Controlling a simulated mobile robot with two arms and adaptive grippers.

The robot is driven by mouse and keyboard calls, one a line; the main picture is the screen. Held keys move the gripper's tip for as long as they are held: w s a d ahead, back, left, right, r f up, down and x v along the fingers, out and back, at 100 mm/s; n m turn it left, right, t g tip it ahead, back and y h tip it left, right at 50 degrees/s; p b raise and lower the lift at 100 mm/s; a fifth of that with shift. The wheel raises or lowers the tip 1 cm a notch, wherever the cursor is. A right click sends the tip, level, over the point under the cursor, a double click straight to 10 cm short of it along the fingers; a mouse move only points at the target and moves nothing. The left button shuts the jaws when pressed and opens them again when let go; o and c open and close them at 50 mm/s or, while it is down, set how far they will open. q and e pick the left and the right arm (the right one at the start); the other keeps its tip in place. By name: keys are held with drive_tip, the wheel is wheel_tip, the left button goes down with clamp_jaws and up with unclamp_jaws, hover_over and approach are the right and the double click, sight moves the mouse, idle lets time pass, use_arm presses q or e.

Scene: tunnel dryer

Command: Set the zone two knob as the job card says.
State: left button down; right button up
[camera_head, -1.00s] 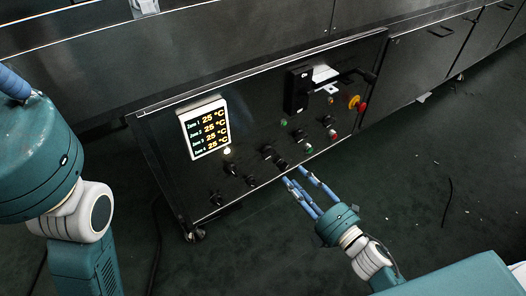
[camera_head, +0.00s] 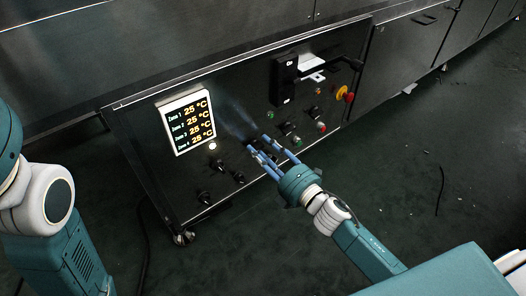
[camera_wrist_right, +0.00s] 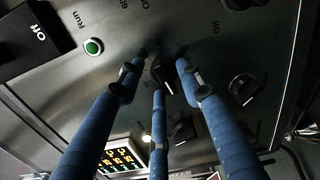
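The dark control panel (camera_head: 222,118) carries several black knobs. My right gripper (camera_head: 265,146) is at a pair of knobs in its lower middle. In the right wrist view, my right gripper's three blue fingers (camera_wrist_right: 162,68) are spread around one black knob (camera_wrist_right: 162,74); whether they touch it, I cannot tell. I cannot tell which zone this knob belongs to. The lit display (camera_head: 188,122) reads 25 °C for several zones. No job card is readable; a white sheet (camera_head: 311,62) lies by a black box. My left gripper is out of view.
Other knobs (camera_head: 204,196) sit lower left on the panel, and one more (camera_wrist_right: 244,86) shows close by in the wrist view. A green Run button (camera_wrist_right: 93,47) is near the fingers. A red and yellow emergency stop (camera_head: 345,94) is at the right. Floor in front is mostly clear.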

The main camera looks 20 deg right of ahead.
clamp_jaws()
